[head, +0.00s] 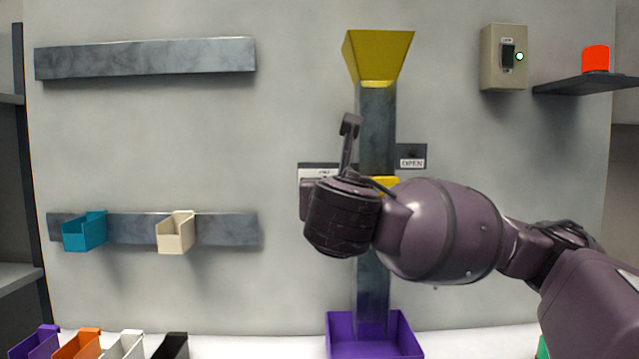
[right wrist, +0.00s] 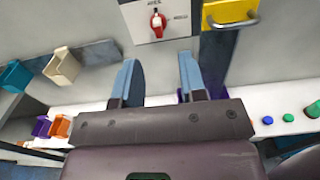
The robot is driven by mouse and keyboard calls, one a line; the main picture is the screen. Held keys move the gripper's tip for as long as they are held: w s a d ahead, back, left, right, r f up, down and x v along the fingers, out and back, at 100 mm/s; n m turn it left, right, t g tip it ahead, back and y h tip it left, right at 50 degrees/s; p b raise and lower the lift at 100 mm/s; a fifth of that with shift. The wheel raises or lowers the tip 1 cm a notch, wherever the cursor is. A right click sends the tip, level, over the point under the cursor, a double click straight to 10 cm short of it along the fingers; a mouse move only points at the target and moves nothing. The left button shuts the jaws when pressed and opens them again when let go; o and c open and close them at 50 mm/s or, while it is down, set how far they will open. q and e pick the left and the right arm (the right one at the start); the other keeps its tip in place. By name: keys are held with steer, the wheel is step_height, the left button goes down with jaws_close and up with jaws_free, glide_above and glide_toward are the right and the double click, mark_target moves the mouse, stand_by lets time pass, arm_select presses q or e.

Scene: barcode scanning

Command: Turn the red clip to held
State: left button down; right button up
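The red clip (right wrist: 157,24) is a small red knob with a white pointer on a pale plate (right wrist: 137,17) with a dark top edge. Its pointer looks turned up toward the upper label; a second label lies to its right, and neither reads clearly. My right gripper (right wrist: 159,75) is open and empty, its two blue-grey fingers apart, below the clip in the right wrist view and not touching it. In the head view the right hand (head: 342,215) covers the clip, leaving only part of the plate (head: 313,175) showing. My left gripper is not in view.
A grey chute (head: 377,125) with a yellow funnel (head: 379,55) runs down to a purple bin (head: 375,349). Teal (head: 85,232) and cream (head: 176,233) bins hang on the left rail. A switch box (head: 490,60) is upper right.

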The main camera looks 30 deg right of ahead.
steer(key=x, duration=1.1)
steer(key=shift+w+a+f, duration=0.1)
steer(key=shift+w+a, duration=0.05)
steer(key=shift+a, duration=0.1)
steer(key=c, duration=0.6)
steer(key=m+p, duration=0.4)
steer(key=shift+d, duration=0.15)
steer(key=shift+s+d+f+m+p, duration=0.1)
steer(key=shift+f+m+p, duration=0.1)
steer(key=shift+m, duration=2.1)
steer(key=shift+s+d+f+m+p, duration=0.1)
steer(key=shift+f+m, duration=0.1)
steer(key=shift+m, duration=2.1)
steer(key=shift+s+d+f+m+p, duration=0.1)
steer(key=shift+f+m+p, duration=0.1)
steer(key=shift+m, duration=2.1)
